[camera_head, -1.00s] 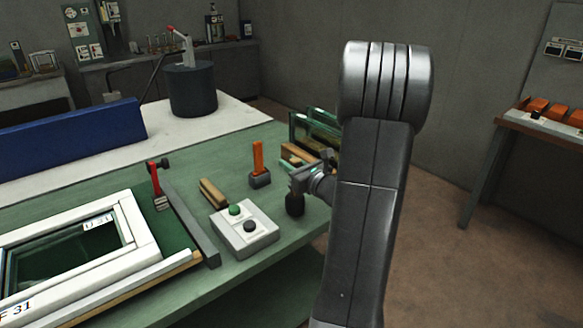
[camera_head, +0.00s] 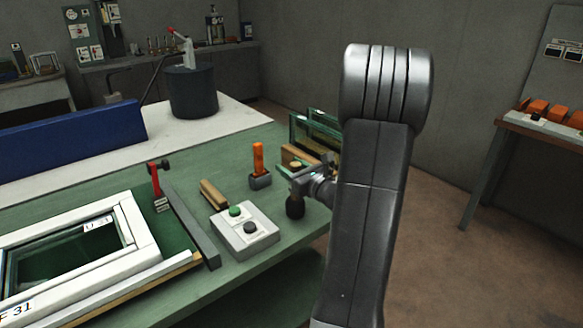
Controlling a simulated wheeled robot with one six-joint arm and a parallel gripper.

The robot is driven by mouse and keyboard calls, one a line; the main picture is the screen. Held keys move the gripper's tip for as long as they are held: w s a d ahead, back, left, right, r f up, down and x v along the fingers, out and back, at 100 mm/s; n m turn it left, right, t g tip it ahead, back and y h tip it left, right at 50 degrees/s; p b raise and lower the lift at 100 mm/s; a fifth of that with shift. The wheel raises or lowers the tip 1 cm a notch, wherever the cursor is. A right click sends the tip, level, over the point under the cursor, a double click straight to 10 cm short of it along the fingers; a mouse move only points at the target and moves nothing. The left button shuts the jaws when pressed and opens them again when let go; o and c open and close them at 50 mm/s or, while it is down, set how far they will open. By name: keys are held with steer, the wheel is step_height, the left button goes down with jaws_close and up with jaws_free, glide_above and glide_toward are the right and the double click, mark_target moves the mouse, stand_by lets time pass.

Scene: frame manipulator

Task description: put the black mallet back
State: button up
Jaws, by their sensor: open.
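The black mallet (camera_head: 295,208) stands on the green bench near its right edge. Its dark round head is down and a pale handle end (camera_head: 296,165) shows above my gripper. My gripper (camera_head: 290,181) is open at the mallet's handle, above the head. The middle of the handle is hidden by the gripper, so I cannot tell whether the jaws touch it. Another mallet with an orange handle (camera_head: 258,152) and a grey head stands just to the left.
A grey button box (camera_head: 245,236) and a wooden-handled tool (camera_head: 212,193) lie left of the mallet. Glass panes (camera_head: 318,128) stand behind my gripper. A red-handled tool (camera_head: 155,180) and a white window frame (camera_head: 140,232) are further left.

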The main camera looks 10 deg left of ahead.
steer(key=b+v, duration=0.1)
steer(key=v, duration=1.1)
steer(key=shift+a, duration=0.1)
